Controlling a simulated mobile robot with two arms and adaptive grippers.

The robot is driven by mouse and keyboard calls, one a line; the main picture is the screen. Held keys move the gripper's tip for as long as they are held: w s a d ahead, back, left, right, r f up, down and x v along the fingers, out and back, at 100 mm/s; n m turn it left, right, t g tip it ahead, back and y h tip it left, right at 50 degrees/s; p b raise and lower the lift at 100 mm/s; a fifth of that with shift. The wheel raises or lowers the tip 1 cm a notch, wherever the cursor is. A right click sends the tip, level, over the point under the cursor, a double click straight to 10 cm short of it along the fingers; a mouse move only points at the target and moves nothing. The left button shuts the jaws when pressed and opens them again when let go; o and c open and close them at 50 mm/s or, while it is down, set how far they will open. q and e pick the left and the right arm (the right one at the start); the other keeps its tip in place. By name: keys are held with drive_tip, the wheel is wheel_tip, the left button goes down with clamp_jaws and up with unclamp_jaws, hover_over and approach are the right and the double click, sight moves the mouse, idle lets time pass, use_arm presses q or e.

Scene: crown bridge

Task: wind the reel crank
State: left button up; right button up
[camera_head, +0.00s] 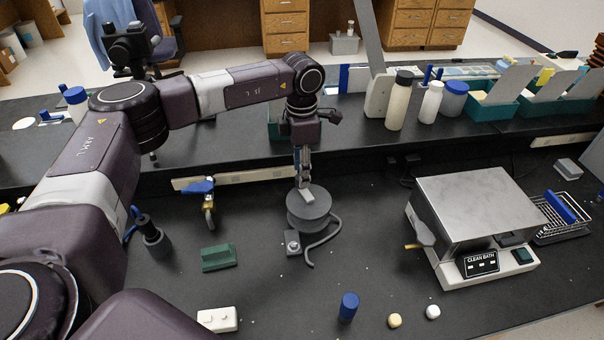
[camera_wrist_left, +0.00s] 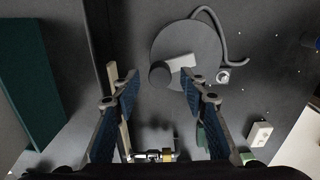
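The reel (camera_head: 309,212) is a dark grey round drum standing on the black bench in the middle of the head view, with a bent grey hose beside it. In the left wrist view the reel (camera_wrist_left: 190,40) shows from above. Its crank is a light grey arm (camera_wrist_left: 183,63) with a dark round knob (camera_wrist_left: 160,74) at its end. My left gripper (camera_head: 304,184) points down over the reel. In the left wrist view my left gripper (camera_wrist_left: 160,88) is open, with the knob between the fingertips in the picture; contact cannot be told. My right gripper is out of view.
A metal-lidded clean bath (camera_head: 475,215) stands at the right. A blue-handled valve (camera_head: 208,200), a green block (camera_head: 218,257) and a white box (camera_head: 217,319) lie left of the reel. A blue cap (camera_head: 348,306) is in front. Bottles (camera_head: 399,102) stand on the raised shelf behind.

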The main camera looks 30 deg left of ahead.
use_arm(q)
drive_tip(key=shift+f, duration=1.25)
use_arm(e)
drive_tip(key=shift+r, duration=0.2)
use_arm(q)
clamp_jaws()
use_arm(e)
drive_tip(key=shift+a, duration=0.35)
use_arm(q)
drive_tip(key=shift+w, duration=0.1)
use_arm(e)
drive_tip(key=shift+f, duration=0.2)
use_arm(q)
drive_tip(key=m, duration=0.1)
drive_tip(key=m+b, duration=0.1)
drive_tip(key=shift+w+d+m, duration=0.35)
drive_tip(key=shift+d+m, duration=0.05)
drive_tip(key=shift+w+d+m+b, duration=0.15)
drive_tip(key=shift+d+m+b, duration=0.2)
drive_tip(key=shift+m, duration=0.45)
drive_tip(key=shift+w+d+m+b, duration=0.15)
drive_tip(key=shift+m+b, duration=0.3)
drive_tip(key=shift+m, duration=0.35)
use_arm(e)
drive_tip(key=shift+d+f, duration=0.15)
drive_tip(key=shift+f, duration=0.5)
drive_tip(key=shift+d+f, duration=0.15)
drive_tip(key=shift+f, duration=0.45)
use_arm(q)
drive_tip(key=shift+r, duration=0.1)
